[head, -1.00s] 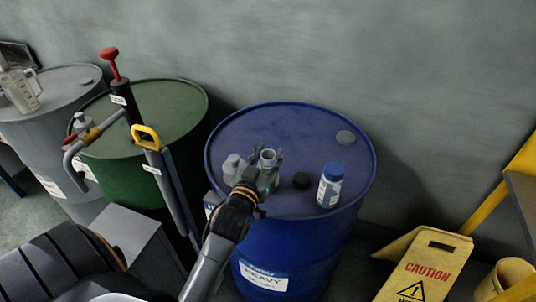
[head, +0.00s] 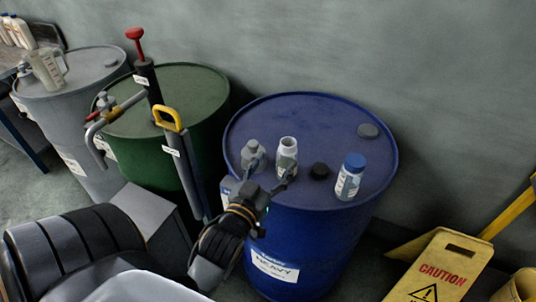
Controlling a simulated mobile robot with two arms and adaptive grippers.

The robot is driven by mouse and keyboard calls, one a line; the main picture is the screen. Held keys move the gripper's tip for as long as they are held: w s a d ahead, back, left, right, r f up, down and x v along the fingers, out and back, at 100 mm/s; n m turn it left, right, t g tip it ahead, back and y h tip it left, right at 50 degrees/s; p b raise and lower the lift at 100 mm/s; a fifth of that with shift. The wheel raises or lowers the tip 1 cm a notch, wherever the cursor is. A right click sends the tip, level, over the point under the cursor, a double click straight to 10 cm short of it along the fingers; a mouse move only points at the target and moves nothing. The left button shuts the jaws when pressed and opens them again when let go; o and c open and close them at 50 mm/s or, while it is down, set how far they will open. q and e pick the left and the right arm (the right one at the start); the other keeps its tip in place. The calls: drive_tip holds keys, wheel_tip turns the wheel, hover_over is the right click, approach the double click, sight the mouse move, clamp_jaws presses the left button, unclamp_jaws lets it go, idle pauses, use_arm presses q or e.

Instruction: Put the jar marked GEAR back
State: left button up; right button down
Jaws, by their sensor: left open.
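An open, pale jar (head: 287,154) stands upright and uncapped on the blue drum (head: 300,115). A second jar with a blue cap (head: 350,177) stands farther right on the same drum top. Its label is too small to read, and I cannot tell which jar is marked GEAR. My left gripper (head: 268,181) is open and empty at the drum's near edge, in front of the open jar, its fingers spread below and beside it. My right gripper is not in view.
A green drum (head: 185,95) with a red-handled pump (head: 145,75) and a grey drum (head: 95,85) with a clear jug (head: 47,70) stand left. A yellow caution sign (head: 440,268) stands lower right.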

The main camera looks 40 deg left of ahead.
use_arm(q)
drive_tip(key=shift+v, duration=1.4)
